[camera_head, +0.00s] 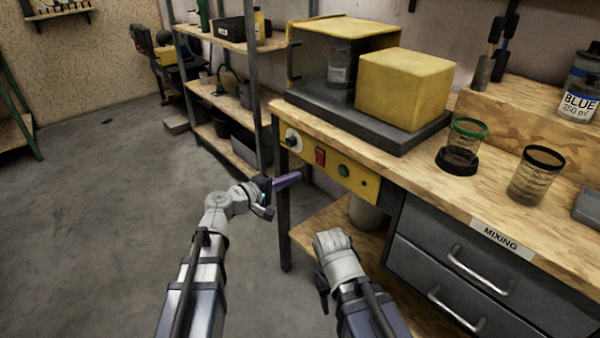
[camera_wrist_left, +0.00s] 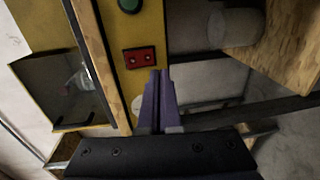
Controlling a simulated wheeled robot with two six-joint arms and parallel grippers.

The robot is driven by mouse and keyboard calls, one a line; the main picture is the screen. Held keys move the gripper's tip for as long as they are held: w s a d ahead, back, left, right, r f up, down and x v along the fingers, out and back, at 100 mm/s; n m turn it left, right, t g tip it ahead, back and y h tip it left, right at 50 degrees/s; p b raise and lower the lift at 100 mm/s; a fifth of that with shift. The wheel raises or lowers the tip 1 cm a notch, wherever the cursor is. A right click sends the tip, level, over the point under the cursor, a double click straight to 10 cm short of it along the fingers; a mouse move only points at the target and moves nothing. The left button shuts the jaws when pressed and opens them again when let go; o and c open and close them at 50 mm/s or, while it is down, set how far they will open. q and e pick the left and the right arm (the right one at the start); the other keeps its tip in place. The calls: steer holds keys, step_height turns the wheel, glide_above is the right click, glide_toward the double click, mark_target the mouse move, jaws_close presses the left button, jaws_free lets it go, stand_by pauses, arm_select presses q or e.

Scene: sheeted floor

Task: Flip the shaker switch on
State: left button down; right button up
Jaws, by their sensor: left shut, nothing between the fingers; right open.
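The shaker (camera_head: 345,105) is a yellow housing on a dark base on the bench, with a cup inside its open front. Its yellow control panel (camera_head: 362,182) on the bench's front edge carries a red switch (camera_head: 320,157), a green button (camera_head: 343,171) and a pale knob (camera_head: 292,141). My left gripper (camera_head: 294,178) is shut and empty, left of and below the switch. In the left wrist view its purple fingers (camera_wrist_left: 161,78) end just beside the red switch (camera_wrist_left: 139,57); contact cannot be told. My right gripper (camera_head: 322,288) is open, low before the bench, mostly hidden by its wrist.
A green-rimmed cup (camera_head: 462,145), a black-rimmed cup (camera_head: 536,174) and a BLUE bottle (camera_head: 580,88) stand on the bench's right. A metal shelf post (camera_head: 252,90) rises behind my left gripper. The floor (camera_head: 110,200) at left is clear.

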arm_select(q)
steer(key=v, duration=0.7)
steer(key=shift+f+b, duration=0.35)
steer(key=shift+f, duration=0.5)
steer(key=shift+s, duration=0.1)
steer(key=s+d+f+m+g+y, duration=0.4)
steer(key=s+d+f+m+g, duration=0.45)
steer(key=s+d+f, duration=0.4)
steer(key=s+a+f+m+g+y, duration=0.3)
steer(key=s+a+f+m+y, duration=0.1)
steer(key=s+a+f+y, duration=0.4)
step_height(320, 180, up, 30)
steer(key=d+y+p, duration=0.1)
steer(key=p, duration=2.8)
steer(key=shift+w+r, duration=0.2)
